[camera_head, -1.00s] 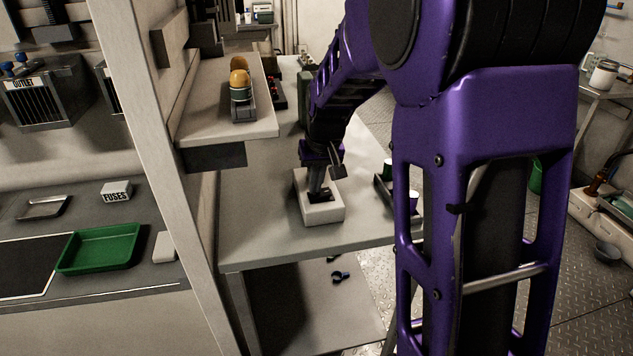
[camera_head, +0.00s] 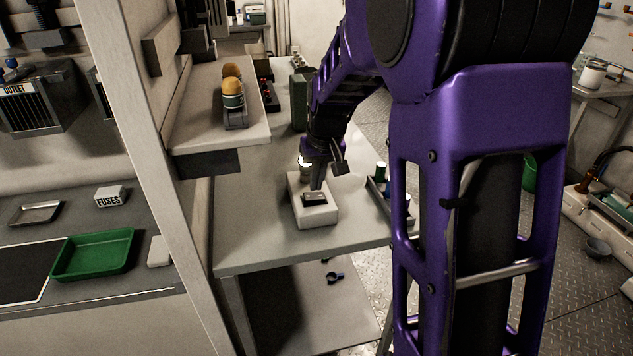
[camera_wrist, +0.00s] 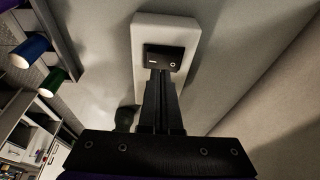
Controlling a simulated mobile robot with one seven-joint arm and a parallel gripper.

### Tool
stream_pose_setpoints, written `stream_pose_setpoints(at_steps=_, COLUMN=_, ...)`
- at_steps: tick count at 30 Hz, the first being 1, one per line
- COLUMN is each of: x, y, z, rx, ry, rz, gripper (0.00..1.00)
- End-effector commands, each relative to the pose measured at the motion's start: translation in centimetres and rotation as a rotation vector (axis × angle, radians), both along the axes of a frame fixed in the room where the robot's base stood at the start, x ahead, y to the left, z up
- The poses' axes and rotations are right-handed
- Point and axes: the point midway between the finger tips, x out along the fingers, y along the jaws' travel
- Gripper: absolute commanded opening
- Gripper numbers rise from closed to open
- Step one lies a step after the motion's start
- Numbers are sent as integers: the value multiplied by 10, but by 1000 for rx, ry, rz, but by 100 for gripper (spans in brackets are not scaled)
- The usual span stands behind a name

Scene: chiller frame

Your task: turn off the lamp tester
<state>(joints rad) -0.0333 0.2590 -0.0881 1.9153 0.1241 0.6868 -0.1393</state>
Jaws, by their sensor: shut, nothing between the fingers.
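The lamp tester (camera_head: 316,217) is a white box on the grey bench, with a dark rocker switch (camera_head: 314,198) on top. In the wrist view the tester (camera_wrist: 148,22) shows the switch (camera_wrist: 172,56) with a dash mark on its left and a circle on its right. A small bright spot (camera_head: 304,160) shows at the tester's far end, partly behind my gripper. My gripper (camera_head: 317,186) is shut and empty, pointing down at the tester; in the wrist view its fingertips (camera_wrist: 161,74) are at the switch's near edge. I cannot tell whether they touch it.
The bench (camera_head: 262,245) in front is clear. A green tray (camera_head: 95,254) lies further left.

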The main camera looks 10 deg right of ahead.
Motion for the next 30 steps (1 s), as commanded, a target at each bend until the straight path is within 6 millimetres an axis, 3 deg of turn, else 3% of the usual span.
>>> stream_pose_setpoints(at_steps=1, x=1, y=0, z=15, rx=0, ry=-1, rz=0, gripper=0)
stream_pose_setpoints(at_steps=5, x=3, y=0, z=39, rx=0, ry=-1, rz=0, gripper=0)
stream_pose_setpoints(at_steps=15, x=-19, y=-2, z=104, rx=0, ry=-3, rz=0, gripper=0)
stream_pose_setpoints(at_steps=21, x=-25, y=-2, z=121, rx=0, ry=-1, rz=0, gripper=0)
stream_pose_setpoints(at_steps=30, x=-26, y=-2, z=122, rx=0, ry=0, rz=0, gripper=0)
